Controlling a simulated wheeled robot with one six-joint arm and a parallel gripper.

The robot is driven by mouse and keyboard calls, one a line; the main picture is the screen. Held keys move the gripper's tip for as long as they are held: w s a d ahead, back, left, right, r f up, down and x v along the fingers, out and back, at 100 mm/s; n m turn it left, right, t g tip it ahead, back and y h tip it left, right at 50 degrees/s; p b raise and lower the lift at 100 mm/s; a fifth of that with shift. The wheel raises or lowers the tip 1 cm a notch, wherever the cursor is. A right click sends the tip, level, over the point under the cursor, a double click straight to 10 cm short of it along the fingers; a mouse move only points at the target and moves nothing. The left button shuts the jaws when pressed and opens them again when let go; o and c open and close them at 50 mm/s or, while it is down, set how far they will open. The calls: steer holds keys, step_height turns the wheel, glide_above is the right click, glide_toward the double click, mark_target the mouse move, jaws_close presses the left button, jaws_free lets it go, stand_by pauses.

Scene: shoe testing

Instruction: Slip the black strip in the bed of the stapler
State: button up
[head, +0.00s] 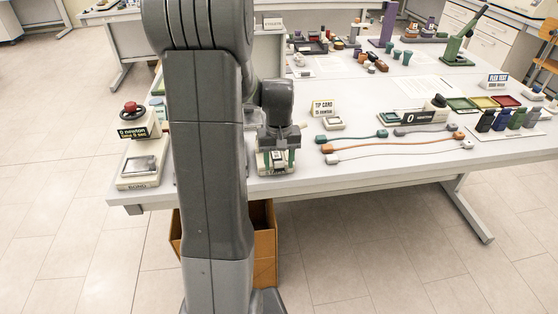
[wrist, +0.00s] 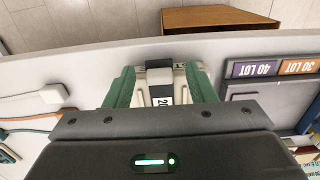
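My gripper (wrist: 160,72) points down at the table's front edge, and its green fingers look spread apart. It also shows in the head view (head: 278,150). Between the fingers in the wrist view is a cream device (wrist: 180,77) with a dark block (wrist: 160,76) and a white label reading 20. The device also shows under my gripper in the head view (head: 277,170). I cannot tell whether the fingers touch it. A green lever tool (head: 460,48), possibly the stapler, stands at the back right. I cannot make out a black strip for certain.
A cream tester with a red knob (head: 130,108) stands at the table's left end. Several cables (head: 390,147) lie right of my gripper. Coloured trays (head: 484,102) and dark samples (head: 500,121) stand at the right. An open brown box (head: 264,245) is below the front edge.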

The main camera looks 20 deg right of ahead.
step_height(320, 180, up, 14)
stand_by(0.6)
steer(key=shift+f, duration=0.2)
step_height(320, 180, down, 14)
steer(key=shift+r, duration=0.1)
steer(key=shift+s+r, duration=0.15)
steer(key=shift+s, duration=0.1)
stand_by(0.4)
